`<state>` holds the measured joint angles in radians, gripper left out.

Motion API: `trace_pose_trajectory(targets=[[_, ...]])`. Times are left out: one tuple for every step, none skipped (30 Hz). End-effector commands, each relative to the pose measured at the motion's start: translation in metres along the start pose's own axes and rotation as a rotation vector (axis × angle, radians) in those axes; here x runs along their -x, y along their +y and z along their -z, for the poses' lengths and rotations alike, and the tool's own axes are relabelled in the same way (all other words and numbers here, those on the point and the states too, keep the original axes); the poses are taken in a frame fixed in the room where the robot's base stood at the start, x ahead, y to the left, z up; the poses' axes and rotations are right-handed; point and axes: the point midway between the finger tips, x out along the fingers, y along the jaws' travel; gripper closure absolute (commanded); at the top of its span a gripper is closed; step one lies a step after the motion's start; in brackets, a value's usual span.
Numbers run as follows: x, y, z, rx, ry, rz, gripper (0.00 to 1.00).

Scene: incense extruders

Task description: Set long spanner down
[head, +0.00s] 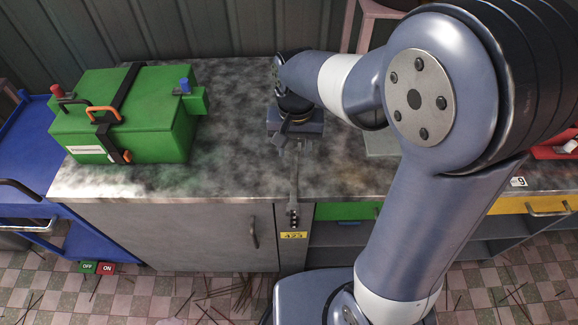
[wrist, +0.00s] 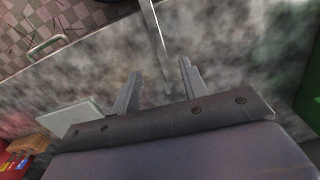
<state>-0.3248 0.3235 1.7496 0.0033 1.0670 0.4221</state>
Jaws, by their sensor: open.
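The long spanner (head: 294,182) is a thin grey metal bar at the front of the mottled grey counter (head: 232,150). Its near end reaches to the counter's front edge and appears to stick out past it. In the wrist view the spanner (wrist: 157,40) runs from the top edge down to the gap between my fingers. My gripper (wrist: 160,72) is open, with one finger on each side of the spanner's inner end and visible space between. In the head view my gripper (head: 297,143) is low over the counter; the spanner's far end is partly hidden by it.
A green case (head: 140,120) with orange handles stands at the counter's left. A blue cart (head: 25,160) is beside the counter. A grey cabinet door (head: 180,235) and a yellow tag (head: 293,236) are below the front edge. The counter between case and gripper is clear.

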Motion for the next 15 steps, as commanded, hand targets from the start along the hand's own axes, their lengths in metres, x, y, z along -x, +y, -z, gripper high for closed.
trace_pose_trajectory(targets=[[-0.011, 0.0, -0.001, 0.002, -0.005, -0.003, 0.58], [-0.016, 0.0, -0.001, 0.002, -0.004, -0.003, 0.58], [-0.022, 0.0, -0.001, 0.003, -0.005, -0.004, 0.58], [-0.026, 0.0, -0.001, 0.003, -0.004, -0.003, 0.58], [-0.03, 0.0, -0.001, 0.004, -0.004, -0.004, 0.58], [-0.034, 0.0, -0.001, 0.004, -0.003, -0.003, 0.58], [-0.035, 0.0, -0.001, 0.005, -0.002, -0.003, 0.58], [-0.037, 0.0, -0.001, 0.005, -0.001, -0.003, 0.58], [-0.039, 0.0, -0.001, 0.005, -0.002, -0.003, 0.58], [-0.041, 0.0, -0.001, 0.005, -0.002, -0.003, 0.58], [-0.043, 0.0, -0.001, 0.006, -0.002, -0.004, 0.58], [-0.048, 0.001, -0.002, 0.006, -0.004, -0.005, 0.58], [-0.052, 0.001, -0.002, 0.006, -0.005, -0.005, 0.58], [-0.057, 0.001, -0.003, 0.006, -0.005, -0.005, 0.58], [-0.063, 0.001, -0.003, 0.006, -0.005, -0.005, 0.58]])
